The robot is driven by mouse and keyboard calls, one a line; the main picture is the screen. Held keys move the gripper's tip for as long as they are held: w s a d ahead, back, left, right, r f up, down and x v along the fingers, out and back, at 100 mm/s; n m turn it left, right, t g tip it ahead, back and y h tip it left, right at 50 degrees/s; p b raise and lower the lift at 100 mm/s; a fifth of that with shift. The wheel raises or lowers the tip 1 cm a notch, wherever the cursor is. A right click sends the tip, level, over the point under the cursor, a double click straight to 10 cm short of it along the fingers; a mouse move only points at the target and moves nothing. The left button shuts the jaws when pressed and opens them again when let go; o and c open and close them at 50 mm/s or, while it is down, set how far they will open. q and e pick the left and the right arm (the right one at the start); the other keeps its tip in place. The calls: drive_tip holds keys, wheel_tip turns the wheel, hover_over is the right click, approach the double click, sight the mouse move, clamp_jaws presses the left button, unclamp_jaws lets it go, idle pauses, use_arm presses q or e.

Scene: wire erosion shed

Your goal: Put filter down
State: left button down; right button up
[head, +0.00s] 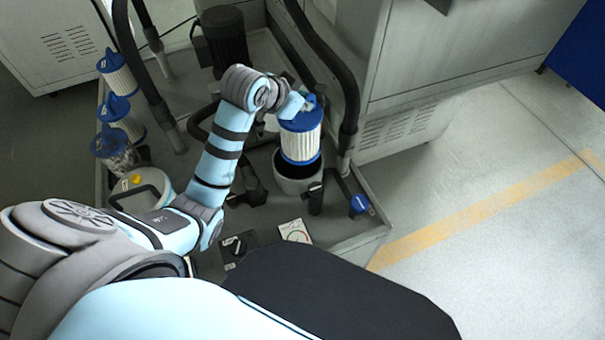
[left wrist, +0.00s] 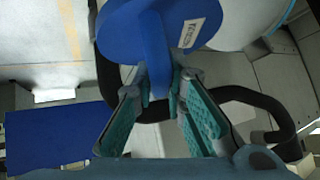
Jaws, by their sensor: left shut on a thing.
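The filter (head: 301,138) is a white pleated cylinder with blue end caps. In the head view it is upright, over the open grey round housing (head: 299,183); its lower end is at the housing's mouth, and I cannot tell how deep it sits. My left gripper (head: 296,105) is at the filter's top. In the left wrist view the blue cap (left wrist: 175,35) with a white label fills the top, and the green-padded fingers of my left gripper (left wrist: 160,85) are shut on its blue handle. My right gripper is in neither view.
Several similar blue-capped filters (head: 119,108) stand along the left of the grey tray. A white bucket (head: 145,190) stands near them. Black hoses (head: 335,70) rise close beside the housing. A blue-ended valve handle (head: 359,204) is at right. The floor at right is clear.

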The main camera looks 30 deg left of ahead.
sight(295, 120)
use_arm(q)
drive_tip(key=f, duration=0.1)
drive_tip(key=f+b, duration=0.1)
drive_tip(key=f, duration=0.3)
drive_tip(key=shift+s+a+f, duration=0.1)
drive_tip(key=shift+s+a, duration=0.1)
drive_tip(key=shift+s, duration=0.2)
wheel_tip(295, 120, down, 19)
drive_tip(key=b, duration=0.6)
drive_tip(key=shift+w+f+b, duration=0.15)
drive_tip(key=shift+f+b, duration=0.05)
drive_tip(key=shift+b, duration=0.15)
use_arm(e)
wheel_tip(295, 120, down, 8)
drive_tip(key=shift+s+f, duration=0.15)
use_arm(q)
drive_tip(key=c, duration=1.6)
unclamp_jaws()
drive_tip(key=shift+c, duration=0.2)
